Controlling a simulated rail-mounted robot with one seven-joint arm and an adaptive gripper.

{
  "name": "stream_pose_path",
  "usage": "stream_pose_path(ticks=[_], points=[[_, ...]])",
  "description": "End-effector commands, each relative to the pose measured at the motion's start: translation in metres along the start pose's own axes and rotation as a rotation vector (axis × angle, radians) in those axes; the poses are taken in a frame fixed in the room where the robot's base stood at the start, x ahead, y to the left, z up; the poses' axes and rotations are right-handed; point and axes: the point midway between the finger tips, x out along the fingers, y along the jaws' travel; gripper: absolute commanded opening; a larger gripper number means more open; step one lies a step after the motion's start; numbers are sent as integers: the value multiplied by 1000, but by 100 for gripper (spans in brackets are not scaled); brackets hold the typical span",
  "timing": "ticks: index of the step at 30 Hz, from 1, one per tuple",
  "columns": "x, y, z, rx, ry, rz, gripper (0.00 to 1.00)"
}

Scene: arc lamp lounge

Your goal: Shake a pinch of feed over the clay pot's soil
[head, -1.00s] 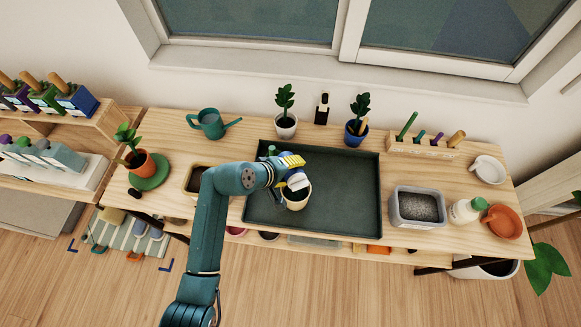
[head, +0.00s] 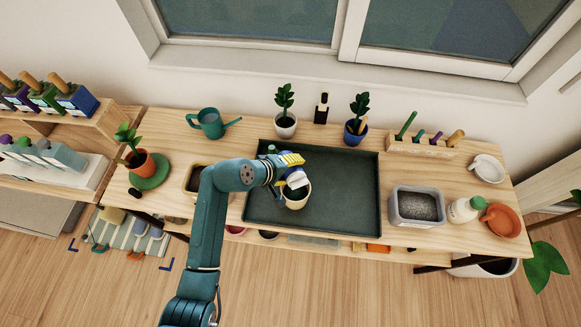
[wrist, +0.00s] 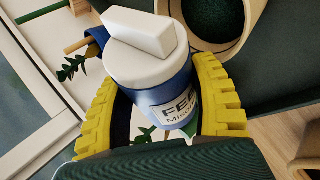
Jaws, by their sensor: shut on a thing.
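My gripper (head: 291,170) has its yellow fingers shut around a feed shaker (head: 296,179). In the wrist view the shaker (wrist: 150,75) is a blue jar with a white lid and a label starting "FEE". It is held tilted above a cream pot (head: 303,200) on the dark tray; the shaker hides part of that pot. The cream pot also shows in the wrist view (wrist: 246,38), with dark soil (wrist: 207,18) inside. A terracotta pot (head: 144,164) with a leafy plant stands on a green saucer at the far left. I cannot see any feed falling.
The dark green tray (head: 345,200) is clear on its right. A watering can (head: 209,123), white potted plant (head: 286,126) and blue potted plant (head: 354,134) stand behind. A grey bin of granules (head: 416,222), white bottle (head: 464,209) and orange bowl (head: 504,221) stand at right.

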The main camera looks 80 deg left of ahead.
Motion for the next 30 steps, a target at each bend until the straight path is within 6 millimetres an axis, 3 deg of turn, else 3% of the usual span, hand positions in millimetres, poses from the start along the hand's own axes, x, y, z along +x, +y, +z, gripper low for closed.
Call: stream_pose_path(ticks=[4,30], points=[[-10,10,-3,-74,-75,-28,21],[-17,17,-2,-608,-656,-248,21]])
